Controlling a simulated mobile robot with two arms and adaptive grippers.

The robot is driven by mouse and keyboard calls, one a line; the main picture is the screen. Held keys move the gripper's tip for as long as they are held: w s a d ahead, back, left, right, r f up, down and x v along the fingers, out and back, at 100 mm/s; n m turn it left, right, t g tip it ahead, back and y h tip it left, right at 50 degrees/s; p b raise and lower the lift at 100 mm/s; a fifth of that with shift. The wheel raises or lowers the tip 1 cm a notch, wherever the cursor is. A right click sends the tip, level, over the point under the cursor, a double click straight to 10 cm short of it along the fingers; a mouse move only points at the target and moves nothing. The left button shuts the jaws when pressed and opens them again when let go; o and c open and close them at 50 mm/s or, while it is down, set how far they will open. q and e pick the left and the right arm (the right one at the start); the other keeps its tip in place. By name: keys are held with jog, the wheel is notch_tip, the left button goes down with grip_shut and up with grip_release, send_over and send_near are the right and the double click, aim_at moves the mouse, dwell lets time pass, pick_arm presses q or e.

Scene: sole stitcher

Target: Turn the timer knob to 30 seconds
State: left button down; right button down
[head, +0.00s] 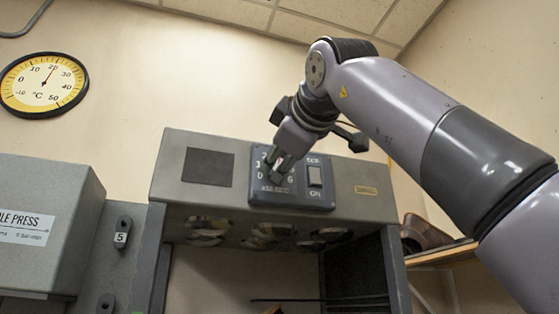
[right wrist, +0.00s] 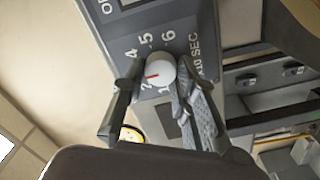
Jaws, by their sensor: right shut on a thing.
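The timer knob (right wrist: 160,70) is round and white with a red pointer line. It sits on a dark dial plate (right wrist: 158,25) marked with numerals and "X10 SEC". In the right wrist view the red line points left, towards the gap between the 4 and the 2, where my finger hides the plate. My right gripper (right wrist: 158,84) is shut on the knob, one finger on each side. In the head view my right gripper (head: 280,170) is at the control panel (head: 295,197) and hides the knob. My left gripper is not in view.
A rocker switch (head: 315,176) sits right of the dial on the grey machine (head: 350,205). A press housing (head: 45,205) stands at the left. A shelf (head: 440,254) with a brown object is at the right. A round thermometer (head: 44,85) hangs on the wall.

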jog(key=shift+a+f, duration=0.1)
jog(key=shift+f, duration=0.1)
jog(key=c, duration=1.7)
grip_release()
jog(key=o, duration=0.4)
jog(key=shift+r, duration=0.1)
jog(key=shift+s+d+r, duration=0.15)
jog(key=shift+s+d, duration=0.15)
jog(key=shift+s, duration=0.35)
jog(key=v, duration=1)
jog(key=shift+s+d, duration=0.1)
jog(key=shift+s, duration=0.2)
